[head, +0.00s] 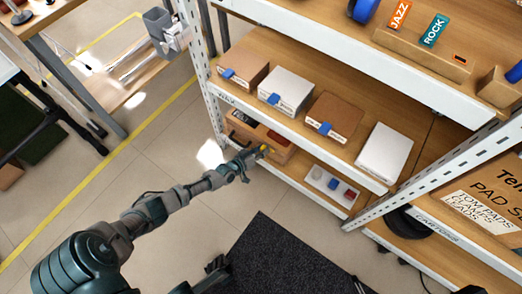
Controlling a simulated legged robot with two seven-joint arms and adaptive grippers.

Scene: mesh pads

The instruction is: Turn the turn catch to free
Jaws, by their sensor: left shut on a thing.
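The turn catch shows as a small yellow piece (265,149) at the front of a brown wooden box (281,156) on the lower shelf. My left gripper (259,154) reaches in from the left and is shut on the catch. Its fingers cover much of the catch, so I cannot tell which way the catch is turned. Dark parts at the bottom edge (216,268) may be my right gripper; its fingers are not clear.
The shelf above holds brown and white boxes (287,90) with blue clips. A pale tray with small blocks (330,187) lies right of the wooden box. A white slotted upright (197,70) stands left of it. Open floor (190,235) and a dark mat (285,260) lie in front.

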